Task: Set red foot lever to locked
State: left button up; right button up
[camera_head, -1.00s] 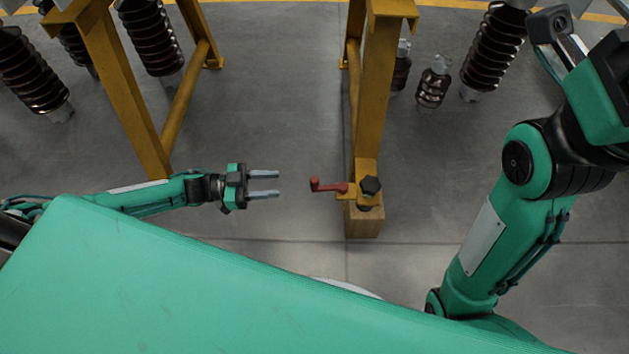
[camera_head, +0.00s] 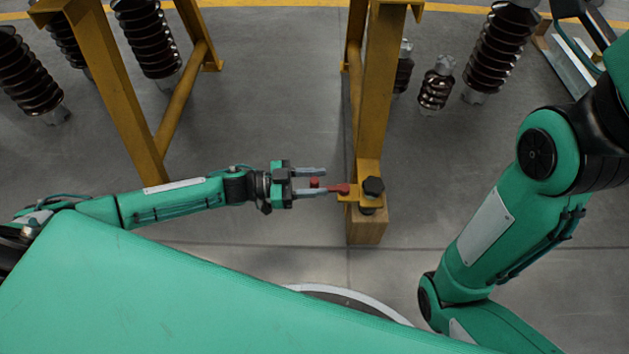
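The red foot lever (camera_head: 340,189) sticks out to the left from a yellow bracket (camera_head: 350,197) at the foot of a yellow frame post. Its red end knob (camera_head: 314,182) lies between the two fingers of my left gripper (camera_head: 312,182), as seen from above. The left gripper is open, with a finger on each side of the knob. I cannot tell whether the fingers touch it or are at its height. My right gripper is out of view; only my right arm shows at the right.
A black knob (camera_head: 373,187) sits on the bracket, above a wooden block (camera_head: 367,228). Another yellow frame (camera_head: 115,95) stands at the left. Dark ribbed insulators (camera_head: 497,50) stand behind. The floor between the frames is clear.

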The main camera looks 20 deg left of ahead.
pick_arm(q)
grip_shut()
